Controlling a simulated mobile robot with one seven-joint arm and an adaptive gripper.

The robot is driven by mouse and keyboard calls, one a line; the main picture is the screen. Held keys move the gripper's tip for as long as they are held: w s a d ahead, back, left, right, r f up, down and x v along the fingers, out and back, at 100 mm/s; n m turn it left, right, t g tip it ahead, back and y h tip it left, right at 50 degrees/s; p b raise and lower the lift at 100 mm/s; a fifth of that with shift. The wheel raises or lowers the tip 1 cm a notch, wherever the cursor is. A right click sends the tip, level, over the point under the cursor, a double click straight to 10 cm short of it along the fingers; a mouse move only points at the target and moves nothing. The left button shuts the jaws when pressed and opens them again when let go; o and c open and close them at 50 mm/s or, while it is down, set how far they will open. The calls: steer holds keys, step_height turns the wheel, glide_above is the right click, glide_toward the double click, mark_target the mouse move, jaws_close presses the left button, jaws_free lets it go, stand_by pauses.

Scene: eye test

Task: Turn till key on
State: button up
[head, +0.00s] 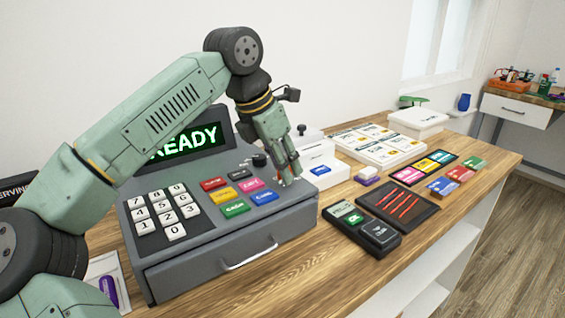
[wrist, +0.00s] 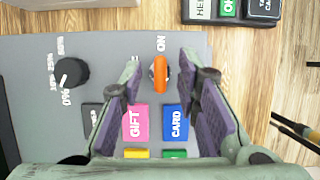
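The orange till key (wrist: 160,74) sits in the sloped top of the grey cash register (head: 215,248). In the wrist view its grip runs up and down, in line with the "ON" label above it. Another label to its left is mostly hidden by a finger. My gripper (wrist: 160,68) is open, with one finger on each side of the key and visible gaps between. In the head view my gripper (head: 290,178) is low over the register's right side and hides most of the key. The register display (head: 185,140) is lit green and reads "READY".
A black percentage dial (wrist: 71,72) stands left of the key. Coloured buttons, including GIFT (wrist: 135,123) and CARD (wrist: 175,122), lie close below the fingers. A card terminal (head: 362,228) and a dark tray (head: 398,207) lie right of the register.

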steer(key=shift+r, duration=0.15)
steer(key=v, duration=1.1)
steer(key=shift+r, duration=0.4)
steer(key=shift+a, duration=0.1)
